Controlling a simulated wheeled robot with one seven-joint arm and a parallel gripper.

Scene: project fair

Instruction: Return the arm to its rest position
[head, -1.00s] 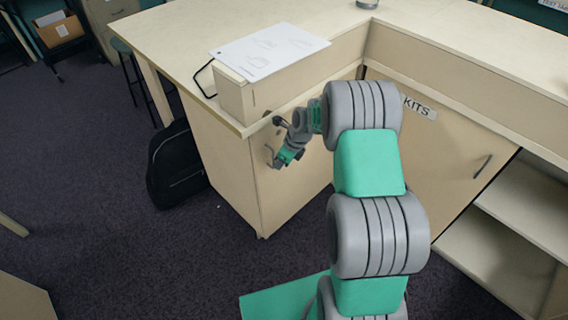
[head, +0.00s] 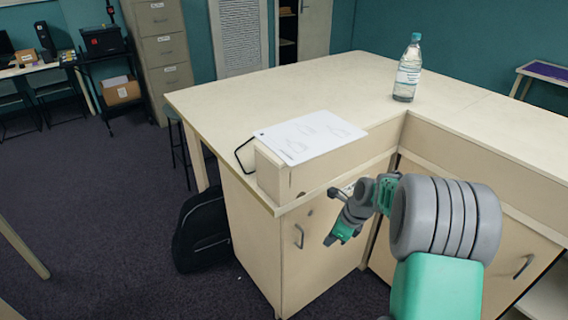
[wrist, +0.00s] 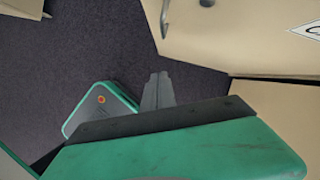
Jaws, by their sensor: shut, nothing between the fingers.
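My arm, with grey ringed joints and green links, rises at the right of the head view and bends left in front of the cabinet. My gripper (head: 330,240) hangs in front of the cabinet door, pointing down and left, apart from the door handle. In the wrist view my gripper (wrist: 158,85) shows as grey fingers close together, shut with nothing between them. Below the fingers in that view are dark carpet and a green part of my own body.
The beige cabinet (head: 262,250) has a door handle (head: 299,236) close to my gripper. On the counter (head: 215,110) are a white sheet (head: 310,135) and a water bottle (head: 407,72). A black backpack (head: 203,232) leans at the cabinet's left side. Carpet on the left is open.

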